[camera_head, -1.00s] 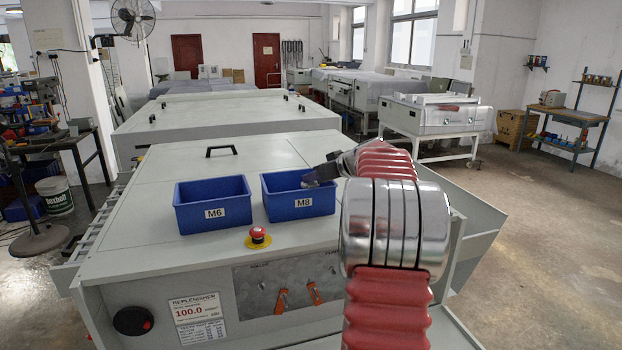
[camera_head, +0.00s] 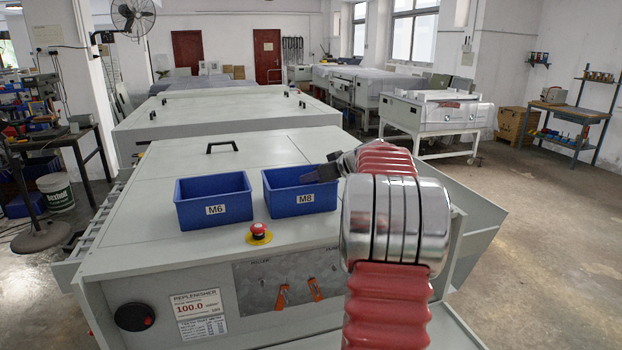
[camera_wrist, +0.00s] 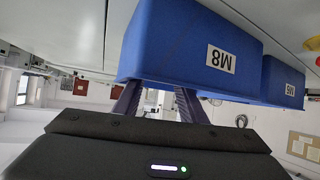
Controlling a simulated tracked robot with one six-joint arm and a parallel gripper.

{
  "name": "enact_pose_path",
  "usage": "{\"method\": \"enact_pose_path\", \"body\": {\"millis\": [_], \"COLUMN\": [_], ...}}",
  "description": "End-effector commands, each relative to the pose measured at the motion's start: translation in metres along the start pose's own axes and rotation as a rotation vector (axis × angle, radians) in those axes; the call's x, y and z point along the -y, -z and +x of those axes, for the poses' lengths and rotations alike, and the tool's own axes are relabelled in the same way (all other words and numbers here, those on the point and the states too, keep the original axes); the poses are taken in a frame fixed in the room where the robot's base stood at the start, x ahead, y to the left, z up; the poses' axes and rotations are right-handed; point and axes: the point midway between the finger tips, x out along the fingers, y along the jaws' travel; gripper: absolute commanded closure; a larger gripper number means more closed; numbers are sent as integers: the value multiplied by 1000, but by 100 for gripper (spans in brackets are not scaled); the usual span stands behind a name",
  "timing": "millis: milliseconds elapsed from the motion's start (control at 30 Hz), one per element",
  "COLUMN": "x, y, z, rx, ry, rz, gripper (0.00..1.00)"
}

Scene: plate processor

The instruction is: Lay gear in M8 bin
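The blue M8 bin (camera_head: 288,203) stands on the grey machine top, right of the blue M6 bin (camera_head: 230,212). My gripper (camera_head: 318,172) is at the M8 bin's right rear, its dark fingers reaching over the opening. In the upside-down wrist view, the M8 bin (camera_wrist: 185,48) covers the fingertips. The two fingers of my gripper (camera_wrist: 157,98) are spaced apart there, but whether anything is between their tips is hidden. No gear can be made out, and the inside of the M8 bin is mostly hidden.
A red stop button (camera_head: 258,231) on a yellow base sits in front of the bins. A black handle (camera_head: 221,146) is behind the M6 bin. The machine top (camera_head: 150,190) left of the bins is clear.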

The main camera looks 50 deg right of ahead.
Motion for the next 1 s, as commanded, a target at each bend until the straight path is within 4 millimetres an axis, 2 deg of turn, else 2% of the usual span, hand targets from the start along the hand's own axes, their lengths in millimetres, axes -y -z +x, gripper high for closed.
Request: {"method": "enact_pose_path", "body": {"millis": [200, 367, 1000], "x": [0, 0, 0], "y": [2, 13, 10], "z": [-1, -8, -112], "rx": [0, -1, 0], "ry": [0, 0, -1], "rz": [0, -2, 0], "gripper": [62, 62, 62]}}
